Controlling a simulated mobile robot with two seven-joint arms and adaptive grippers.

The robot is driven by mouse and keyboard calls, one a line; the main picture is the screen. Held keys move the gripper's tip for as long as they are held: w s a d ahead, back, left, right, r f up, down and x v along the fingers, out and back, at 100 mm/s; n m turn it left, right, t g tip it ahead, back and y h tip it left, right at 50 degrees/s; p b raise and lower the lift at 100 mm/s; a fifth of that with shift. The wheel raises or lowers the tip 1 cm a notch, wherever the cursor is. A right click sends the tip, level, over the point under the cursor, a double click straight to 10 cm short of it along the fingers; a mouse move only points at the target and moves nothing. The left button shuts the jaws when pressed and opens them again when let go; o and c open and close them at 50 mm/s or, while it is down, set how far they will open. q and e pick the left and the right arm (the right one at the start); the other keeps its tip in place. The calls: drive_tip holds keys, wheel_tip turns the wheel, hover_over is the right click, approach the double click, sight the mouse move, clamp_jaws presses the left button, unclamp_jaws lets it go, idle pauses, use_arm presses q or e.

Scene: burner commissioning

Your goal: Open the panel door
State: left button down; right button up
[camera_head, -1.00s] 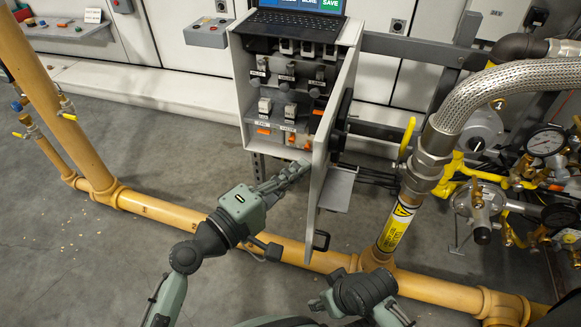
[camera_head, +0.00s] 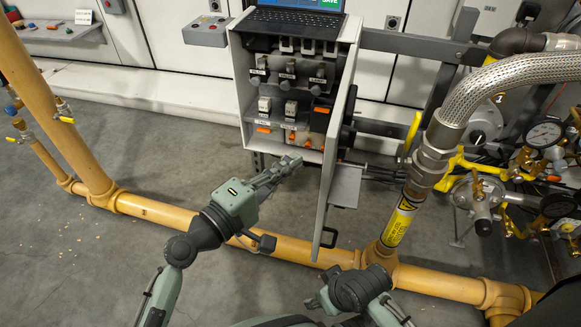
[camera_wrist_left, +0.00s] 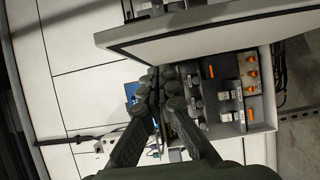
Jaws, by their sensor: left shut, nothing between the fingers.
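The grey panel cabinet (camera_head: 237,88) stands at the back centre. Its door (camera_head: 335,165) stands open, swung out toward me on the right side, with its black handle (camera_head: 325,238) low on the free edge. My left gripper (camera_head: 290,165) is shut and empty, in front of the cabinet's lower front and left of the door, apparently apart from it. In the left wrist view the door (camera_wrist_left: 200,32) spans the top, and the shut fingers (camera_wrist_left: 163,85) show before the cabinet opening. My right arm shows at the bottom; its fingers are not clearly seen.
Inside the cabinet are several breakers and labelled switches (camera_head: 290,66). A laptop (camera_head: 296,20) sits on top. A yellow pipe (camera_head: 160,212) runs low across the floor. A braided hose (camera_head: 480,90), valves and gauges (camera_head: 545,135) crowd the right. Open floor (camera_head: 80,260) lies left.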

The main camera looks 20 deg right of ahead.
use_arm(q)
drive_tip(key=s+a, duration=0.3)
drive_tip(key=s, duration=0.6)
drive_tip(key=shift+s, duration=0.2)
